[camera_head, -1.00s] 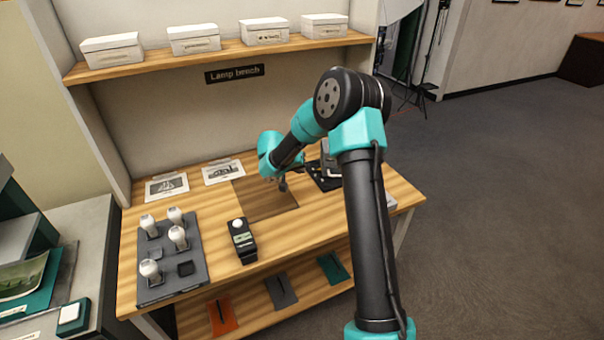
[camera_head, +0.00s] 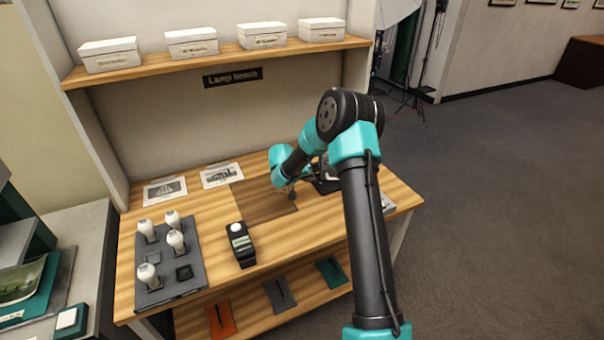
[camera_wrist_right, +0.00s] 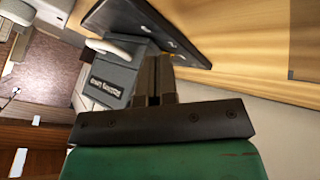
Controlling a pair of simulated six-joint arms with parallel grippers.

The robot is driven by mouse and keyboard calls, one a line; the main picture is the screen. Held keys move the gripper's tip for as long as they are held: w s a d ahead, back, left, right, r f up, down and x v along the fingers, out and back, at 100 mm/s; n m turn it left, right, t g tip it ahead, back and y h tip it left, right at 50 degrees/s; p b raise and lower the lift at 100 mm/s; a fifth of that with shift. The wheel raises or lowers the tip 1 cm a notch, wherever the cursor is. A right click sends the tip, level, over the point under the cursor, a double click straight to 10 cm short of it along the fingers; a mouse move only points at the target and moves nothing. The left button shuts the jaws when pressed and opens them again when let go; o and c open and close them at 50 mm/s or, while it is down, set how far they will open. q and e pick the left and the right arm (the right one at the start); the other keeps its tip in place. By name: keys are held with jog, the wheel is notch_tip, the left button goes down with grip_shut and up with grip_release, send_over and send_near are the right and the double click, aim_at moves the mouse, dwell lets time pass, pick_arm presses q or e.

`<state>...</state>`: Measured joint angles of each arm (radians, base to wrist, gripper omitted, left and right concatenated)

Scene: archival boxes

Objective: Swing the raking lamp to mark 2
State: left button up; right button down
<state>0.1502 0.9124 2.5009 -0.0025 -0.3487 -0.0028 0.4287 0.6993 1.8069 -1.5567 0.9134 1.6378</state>
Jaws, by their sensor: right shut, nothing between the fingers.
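The raking lamp is mostly hidden behind my right arm in the head view; part of its dark base (camera_head: 325,186) shows at the right of the bench. In the right wrist view a grey block (camera_wrist_right: 112,78) carries a small label that seems to read "Raking lamp", beside a dark plate (camera_wrist_right: 135,22) with small pale marks. I cannot read which mark is 2. My right gripper (camera_head: 292,196) is shut and empty, just left of the lamp base; its fingers (camera_wrist_right: 155,78) show close beside the grey block, contact unclear. My left gripper is not in view.
A grey tray (camera_head: 186,253) with several white bulbs stands at the bench's left. A black device (camera_head: 241,245) with a white knob is at the front middle. Two printed sheets lie at the back. A darker square patch (camera_head: 262,203) of bench left of my gripper is clear.

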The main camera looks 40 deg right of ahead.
jog(key=x, duration=0.3)
jog(key=shift+d, duration=0.1)
jog(key=shift+s+d+r, duration=0.2)
jog(key=shift+s+d, duration=0.25)
jog(key=shift+s+d+r, duration=0.25)
jog(key=shift+s+d, duration=0.2)
jog(key=shift+s+d+r, duration=0.1)
jog(key=shift+s+d, duration=0.25)
jog(key=shift+d, duration=0.05)
